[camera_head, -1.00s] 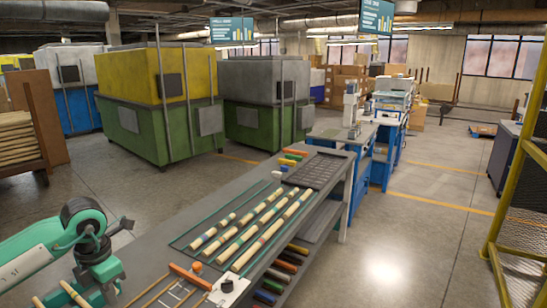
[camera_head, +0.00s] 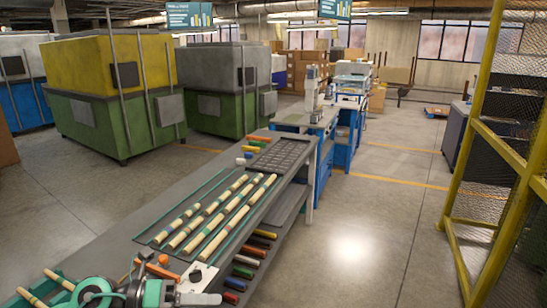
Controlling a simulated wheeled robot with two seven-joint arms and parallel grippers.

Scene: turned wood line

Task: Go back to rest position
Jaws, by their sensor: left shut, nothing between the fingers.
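My left gripper (camera_head: 208,299) shows at the bottom edge, at the near end of the grey workbench (camera_head: 158,218). Its fingers point right and are shut with nothing between them. The teal and dark links of my left arm lie beside it, partly cut off by the frame. My right gripper is out of view.
Several pale turned rods (camera_head: 205,228) with coloured bands lie in rows on the bench. A dark slotted tray (camera_head: 280,155) lies behind them. A yellow mesh frame (camera_head: 460,200) stands at the right. The floor between is clear.

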